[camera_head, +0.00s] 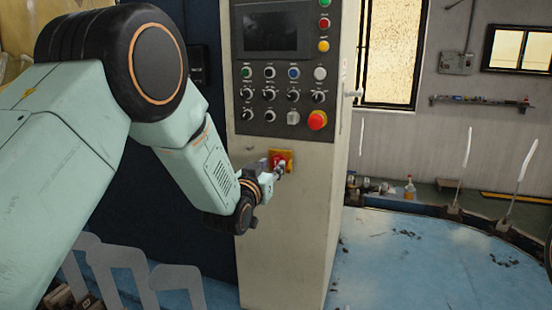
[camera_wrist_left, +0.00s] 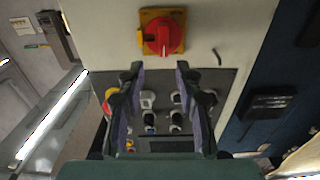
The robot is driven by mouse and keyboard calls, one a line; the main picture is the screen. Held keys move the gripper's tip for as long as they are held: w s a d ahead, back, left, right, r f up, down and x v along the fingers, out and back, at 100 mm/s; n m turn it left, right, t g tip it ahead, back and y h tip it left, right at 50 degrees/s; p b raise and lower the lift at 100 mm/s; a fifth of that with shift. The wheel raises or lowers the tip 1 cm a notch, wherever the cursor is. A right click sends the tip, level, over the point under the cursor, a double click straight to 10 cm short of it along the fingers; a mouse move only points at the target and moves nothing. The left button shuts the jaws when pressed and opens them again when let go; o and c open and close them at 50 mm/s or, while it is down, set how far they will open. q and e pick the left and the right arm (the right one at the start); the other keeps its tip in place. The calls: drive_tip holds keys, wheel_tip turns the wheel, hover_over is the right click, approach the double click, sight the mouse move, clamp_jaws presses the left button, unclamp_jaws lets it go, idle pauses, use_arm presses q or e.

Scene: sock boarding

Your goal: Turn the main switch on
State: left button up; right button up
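The main switch is a red rotary knob on a yellow plate (camera_head: 281,157), low on the cream cabinet's front below the button panel. In the left wrist view the red knob (camera_wrist_left: 163,34) shows whole at the top, seen upside down. My left gripper (camera_head: 274,170) is right at the switch in the head view and partly covers it. In the left wrist view its two dark fingers (camera_wrist_left: 160,68) are apart with nothing between them, and their tips point towards the knob. I cannot tell whether they touch it. My right gripper is not in view.
The control panel (camera_head: 283,75) above the switch carries a dark screen, several knobs and buttons, and a red emergency button (camera_head: 317,120). A grey handle (camera_head: 353,94) sticks out from the cabinet's right side.

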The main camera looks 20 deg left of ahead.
sight(275, 161)
use_arm(q)
drive_tip(key=w, duration=0.2)
drive_tip(key=w+a, duration=0.1)
drive_tip(key=w, duration=0.1)
drive_tip(key=shift+w+f+p, duration=0.1)
drive_tip(key=shift+f+p, duration=0.1)
drive_tip(key=shift+p, duration=0.15)
drive_tip(key=shift+d+r, duration=0.15)
drive_tip(key=shift+d, duration=0.4)
drive_tip(key=shift+w+a, duration=0.1)
drive_tip(key=shift+a, duration=0.3)
drive_tip(key=c, duration=0.5)
drive_tip(key=shift+c, duration=0.6)
drive_tip(key=shift+d, duration=0.3)
clamp_jaws()
drive_tip(key=shift+a, duration=0.15)
